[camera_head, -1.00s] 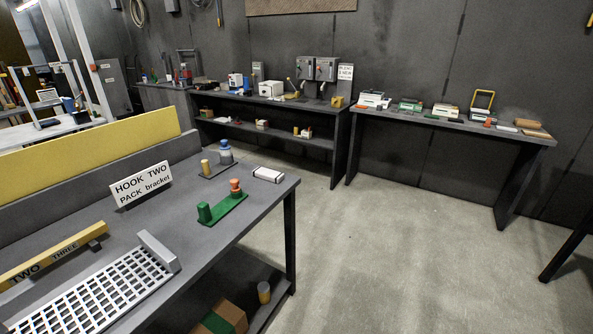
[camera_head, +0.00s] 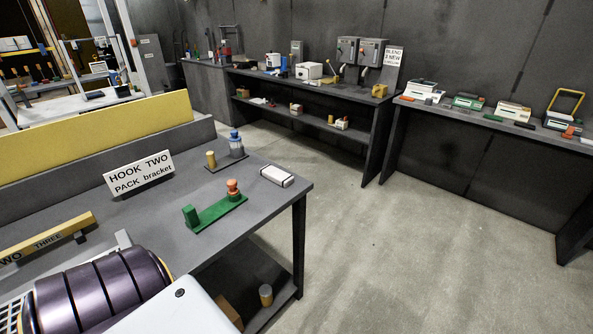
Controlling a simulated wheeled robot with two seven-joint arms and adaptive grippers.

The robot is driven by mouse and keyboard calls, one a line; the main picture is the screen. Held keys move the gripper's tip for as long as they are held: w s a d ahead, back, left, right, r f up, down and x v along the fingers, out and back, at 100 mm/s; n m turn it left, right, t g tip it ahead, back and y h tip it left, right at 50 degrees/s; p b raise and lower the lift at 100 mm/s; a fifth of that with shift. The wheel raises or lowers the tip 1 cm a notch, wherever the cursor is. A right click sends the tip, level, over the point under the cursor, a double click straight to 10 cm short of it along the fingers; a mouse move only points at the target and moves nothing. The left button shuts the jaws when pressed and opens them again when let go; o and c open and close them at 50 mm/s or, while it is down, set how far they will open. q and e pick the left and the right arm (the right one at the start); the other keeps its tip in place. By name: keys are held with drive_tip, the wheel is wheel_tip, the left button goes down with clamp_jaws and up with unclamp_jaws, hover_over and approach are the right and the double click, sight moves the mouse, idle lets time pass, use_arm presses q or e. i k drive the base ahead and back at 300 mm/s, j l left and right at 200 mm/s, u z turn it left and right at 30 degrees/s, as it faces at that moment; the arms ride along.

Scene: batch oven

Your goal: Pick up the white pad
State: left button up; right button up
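A small white block with a dark edge, which looks like the white pad (camera_head: 277,176), lies flat on the near grey table (camera_head: 265,207) close to its far right corner. Nothing covers it. Part of one of my arms, dark ribbed and white, fills the bottom left over the table's near part. Neither gripper shows, so I cannot see their state.
Beside the pad stand a green base (camera_head: 215,213) with an orange knob and a blue-topped bottle (camera_head: 236,144). A HOOK TWO sign (camera_head: 140,174) stands further left. Shelved workbenches (camera_head: 340,100) line the back wall. The floor (camera_head: 400,250) between is clear.

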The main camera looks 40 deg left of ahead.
sight(277, 175)
drive_tip(key=i, duration=0.8)
drive_tip(key=i+u, duration=0.2)
drive_tip(key=i, duration=0.2)
drive_tip(key=i+l+u, duration=0.2)
drive_tip(key=i, duration=0.15)
drive_tip(key=i+l+u, duration=0.1)
drive_tip(key=i+u, duration=0.15)
drive_tip(key=u, duration=0.2)
drive_tip(key=i+l+u, duration=0.25)
drive_tip(key=u, duration=0.15)
drive_tip(key=i+l+u, duration=0.2)
drive_tip(key=u, duration=0.25)
drive_tip(key=i+l+u, duration=0.15)
drive_tip(key=l+u, duration=0.3)
drive_tip(key=i+l+u, duration=0.1)
drive_tip(key=l+u, duration=0.4)
drive_tip(key=l, duration=0.15)
drive_tip(key=l+u, duration=0.45)
drive_tip(key=l, duration=0.2)
